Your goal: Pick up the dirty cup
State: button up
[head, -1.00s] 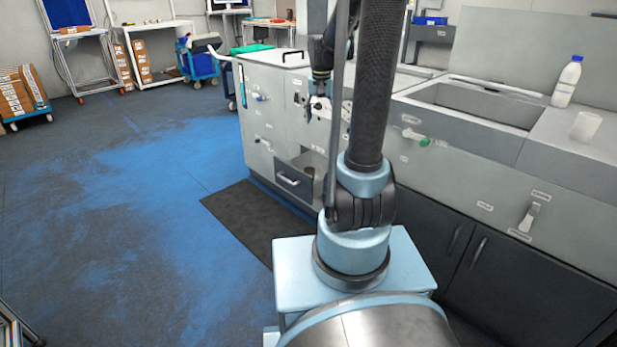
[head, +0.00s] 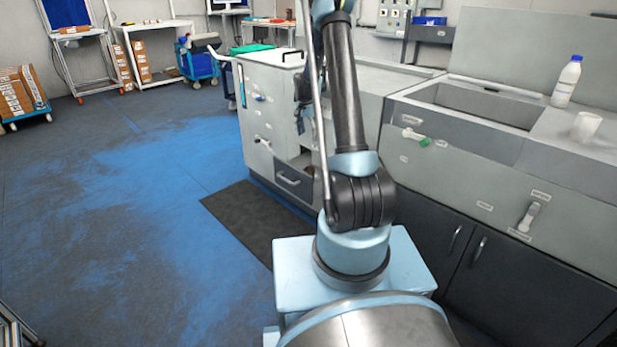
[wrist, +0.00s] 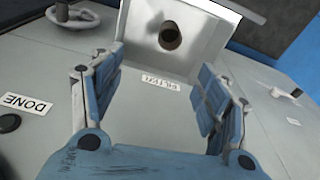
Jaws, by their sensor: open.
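In the wrist view a brown round cup (wrist: 170,36) with a dark inside sits in a pale grey, box-like recess (wrist: 205,35) at the top centre. My gripper (wrist: 160,95) is open and empty, its two blue fingers spread to left and right, with the cup beyond and between them, apart from it. In the head view my gripper (head: 304,118) is partly hidden, hanging beside the front of the grey cabinet (head: 275,140). A white cup (head: 585,126) stands on the right counter in the head view.
A white bottle with a blue cap (head: 567,82) stands near the white cup, beside a sink basin (head: 480,103). A dark mat (head: 250,220) lies on the floor. The blue floor at left is clear.

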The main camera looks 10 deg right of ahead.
jog(key=shift+m, duration=0.6)
jog(key=shift+w+d+f, duration=0.2)
jog(key=shift+w+f, duration=0.6)
jog(key=shift+f, duration=3.25)
jog(key=shift+w+d+f, duration=0.2)
jog(key=shift+w+f, duration=0.6)
jog(key=shift+f, duration=3.25)
jog(key=shift+w+d+f, duration=0.2)
jog(key=shift+w+f, duration=0.6)
jog(key=shift+f, duration=3.25)
jog(key=c, duration=1.2)
